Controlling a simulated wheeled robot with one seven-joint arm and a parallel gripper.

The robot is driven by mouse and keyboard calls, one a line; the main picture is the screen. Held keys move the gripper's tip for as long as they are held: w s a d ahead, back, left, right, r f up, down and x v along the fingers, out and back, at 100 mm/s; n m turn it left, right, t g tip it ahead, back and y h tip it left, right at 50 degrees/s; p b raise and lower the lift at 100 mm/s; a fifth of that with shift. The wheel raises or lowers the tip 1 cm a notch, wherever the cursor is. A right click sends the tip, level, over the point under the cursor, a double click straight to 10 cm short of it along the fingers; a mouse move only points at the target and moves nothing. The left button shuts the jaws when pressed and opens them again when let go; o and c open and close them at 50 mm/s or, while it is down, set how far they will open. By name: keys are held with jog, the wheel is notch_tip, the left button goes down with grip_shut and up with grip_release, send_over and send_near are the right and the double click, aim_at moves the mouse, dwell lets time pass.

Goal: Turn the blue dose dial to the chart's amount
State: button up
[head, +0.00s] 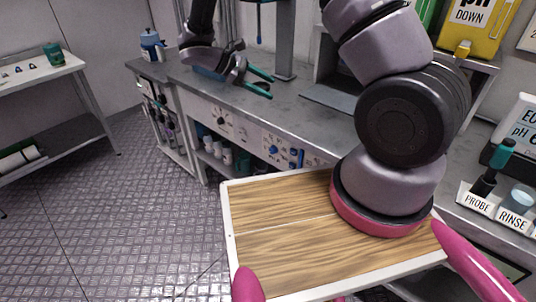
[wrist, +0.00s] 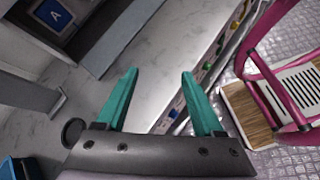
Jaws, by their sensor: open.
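My gripper (head: 266,84) is open and empty above the grey bench top in the head view. Its two teal fingers spread apart in the wrist view (wrist: 159,75), with bench surface between them. A small blue dial (head: 294,155) is on the white front panel of the bench, below and to the right of my gripper. In the wrist view a blue knob (wrist: 173,112) shows on the panel between the fingers, apart from them. Its pointer and scale are too small to read. I cannot make out the chart in either view.
The grey bench (head: 300,115) runs along the wall, with a white front panel (head: 235,125) bearing other knobs. A yellow pH DOWN container (head: 483,25) and a PROBE and RINSE holder (head: 497,208) stand at right. A shelf table (head: 45,75) stands at left, with open floor between.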

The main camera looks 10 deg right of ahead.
jog(key=a+f+n+t+h, duration=0.2)
jog(key=a+f+n, duration=0.1)
jog(key=f, duration=0.5)
jog(key=a+f+n+t+h, duration=0.2)
jog(key=f+n+t, duration=0.15)
jog(key=f, duration=0.55)
jog(key=n+t, duration=0.6)
jog(key=n, duration=0.1)
send_near(271, 151)
jog(key=shift+y, duration=0.4)
jog(key=x, duration=0.8)
jog(key=shift+d+r, duration=0.15)
jog(key=shift+r, duration=0.05)
grip_shut()
